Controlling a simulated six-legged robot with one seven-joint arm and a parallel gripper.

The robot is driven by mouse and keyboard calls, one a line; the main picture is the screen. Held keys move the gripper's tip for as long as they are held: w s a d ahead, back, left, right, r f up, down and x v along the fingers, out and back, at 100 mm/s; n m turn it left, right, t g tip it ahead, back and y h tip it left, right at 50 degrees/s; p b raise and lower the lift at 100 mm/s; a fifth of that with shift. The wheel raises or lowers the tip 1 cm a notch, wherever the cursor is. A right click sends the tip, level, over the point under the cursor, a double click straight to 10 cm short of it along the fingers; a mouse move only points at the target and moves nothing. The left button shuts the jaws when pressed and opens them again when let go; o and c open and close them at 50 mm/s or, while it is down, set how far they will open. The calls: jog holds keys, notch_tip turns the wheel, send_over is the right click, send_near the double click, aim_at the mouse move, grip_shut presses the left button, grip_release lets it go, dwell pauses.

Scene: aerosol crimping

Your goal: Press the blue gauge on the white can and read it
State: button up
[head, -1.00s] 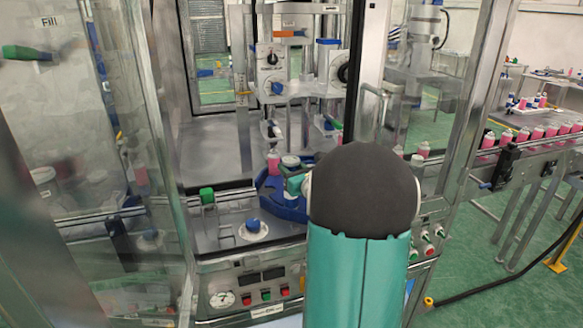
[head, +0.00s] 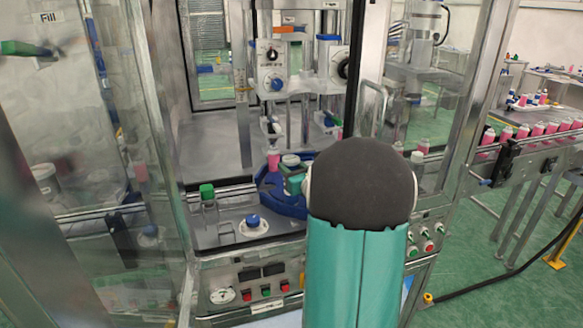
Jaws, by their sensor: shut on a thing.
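A blue knob-like piece (head: 253,220) stands on a white round base (head: 254,229) on the machine's front deck, left of my arm. It may be the blue gauge, but its dial or marks cannot be read. A pale, round-topped item (head: 291,160) sits by the blue curved fixture, just left of my arm's dark joint. I cannot tell whether it is the white can. My arm fills the lower middle, and its dark rounded joint covers part of the fixture. My gripper's fingertips are hidden; only a small teal part shows beside the joint.
The blue curved fixture (head: 268,197) holds a pink can (head: 273,160) under the machine head. A green-topped piece (head: 207,192) stands on the left deck. Metal frame posts and clear panels flank the opening. Pink cans (head: 522,131) line a conveyor at right.

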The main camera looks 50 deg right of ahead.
aim_at(292, 159)
jog(key=shift+r, duration=2.5)
jog(key=v, duration=1.7)
